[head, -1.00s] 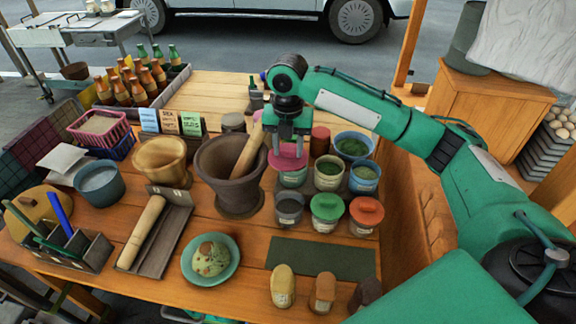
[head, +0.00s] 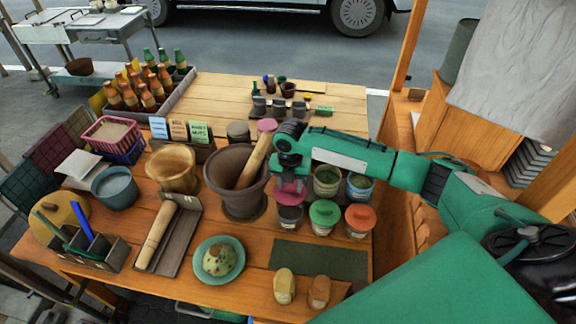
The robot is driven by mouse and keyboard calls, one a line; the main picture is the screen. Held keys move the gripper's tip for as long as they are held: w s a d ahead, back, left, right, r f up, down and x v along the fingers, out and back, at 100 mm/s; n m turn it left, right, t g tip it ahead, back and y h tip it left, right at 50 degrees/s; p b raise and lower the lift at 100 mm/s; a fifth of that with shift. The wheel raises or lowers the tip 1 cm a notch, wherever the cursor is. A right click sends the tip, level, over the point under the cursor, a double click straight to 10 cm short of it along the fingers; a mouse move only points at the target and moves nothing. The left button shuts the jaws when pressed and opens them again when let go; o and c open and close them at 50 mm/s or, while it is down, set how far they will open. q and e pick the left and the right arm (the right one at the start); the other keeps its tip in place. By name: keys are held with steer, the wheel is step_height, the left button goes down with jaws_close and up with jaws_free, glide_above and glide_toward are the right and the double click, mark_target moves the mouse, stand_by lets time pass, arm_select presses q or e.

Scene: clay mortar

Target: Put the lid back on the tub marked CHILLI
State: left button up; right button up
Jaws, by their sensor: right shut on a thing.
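My right gripper (head: 291,182) is shut on a pink lid (head: 291,197) and holds it level, at or just above the front-left tub (head: 289,218). That tub is grey with a pale label too small to read. I cannot tell whether lid and rim touch. Beside it stand a tub with a green lid (head: 324,212) and a tub with an orange lid (head: 359,217). The gripper hides the tub place behind the lid. My left gripper is not in view.
A big dark mortar (head: 238,203) with a leaning pestle (head: 254,158) stands close left of the gripper. A dark green mat (head: 318,262) lies clear in front of the tubs. Small weights (head: 284,286) stand at the front edge. A plate (head: 218,262) lies left.

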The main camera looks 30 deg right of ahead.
steer(key=shift+s+f, duration=0.1)
steer(key=shift+f, duration=0.3)
step_height(320, 180, down, 4)
steer(key=b, duration=0.5)
steer(key=shift+f, duration=1.05)
steer(key=shift+p, duration=0.6)
steer(key=shift+f, duration=0.15)
stand_by(1.1)
steer(key=shift+p, duration=0.55)
stand_by(0.4)
steer(key=o, duration=1.6)
